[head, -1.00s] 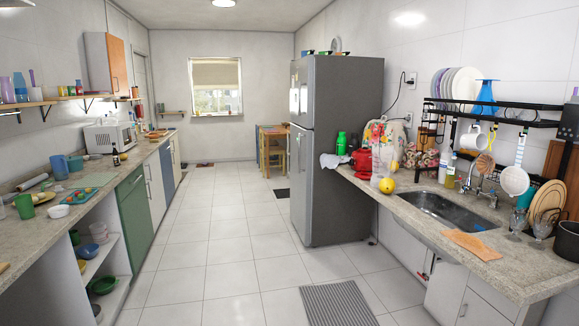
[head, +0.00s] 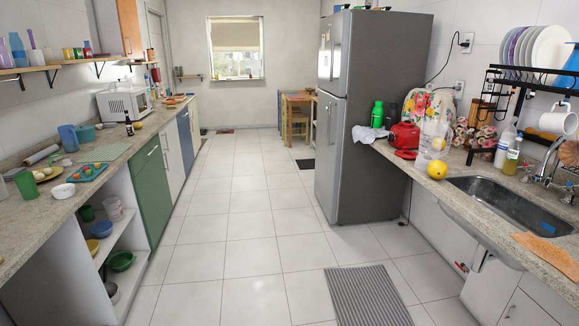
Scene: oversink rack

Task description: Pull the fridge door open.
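The grey fridge (head: 378,118) stands on the right side of the room, just past the end of the right counter. Its grey side faces me. Its front faces left toward the aisle and shows at a steep angle, with an upper door (head: 326,58) and a taller lower door (head: 327,150). Both doors look shut. Slim handles seem to run along the front, but they are small and hard to make out. My gripper is not in this view.
The tiled aisle (head: 245,225) is clear up to the fridge. A grey striped mat (head: 368,297) lies on it. The right counter (head: 465,190) has a sink (head: 510,205), a red toaster (head: 404,137) and a green bottle (head: 377,114). The left counter (head: 110,155) has open shelves and a green cabinet door (head: 151,191).

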